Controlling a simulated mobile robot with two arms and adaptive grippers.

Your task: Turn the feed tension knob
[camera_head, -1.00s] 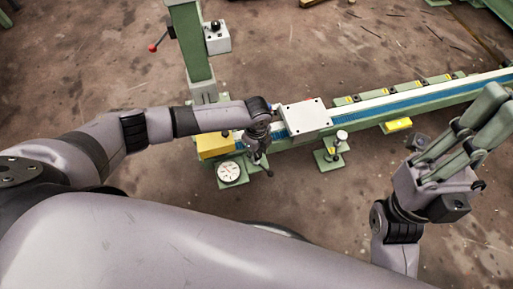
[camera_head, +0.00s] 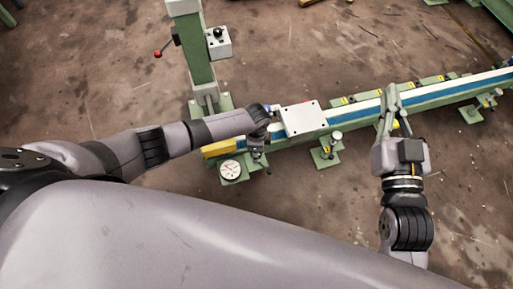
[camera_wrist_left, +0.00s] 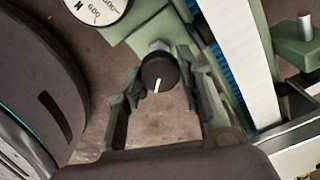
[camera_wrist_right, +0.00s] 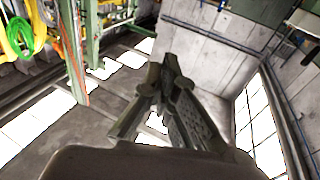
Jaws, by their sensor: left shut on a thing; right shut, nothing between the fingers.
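The feed tension knob (camera_wrist_left: 160,72) is black with a white pointer line, in the left wrist view. It sits on a short shaft on the green machine side. My left gripper (camera_wrist_left: 158,80) has a finger on either side of it and is shut on it. In the head view the left gripper (camera_head: 258,150) is at the near end of the feed rail, and the knob is too small to make out. My right gripper (camera_head: 390,88) is shut and empty, its fingertips over the rail in the head view. It also shows shut in the right wrist view (camera_wrist_right: 164,75).
A white round dial (camera_head: 230,169) lies left of my left gripper. A white plate (camera_head: 303,117) covers part of the green rail with its blue strip (camera_head: 425,97). A green post (camera_head: 190,55) carries a grey control box (camera_head: 217,42). Bare floor lies in front of the rail.

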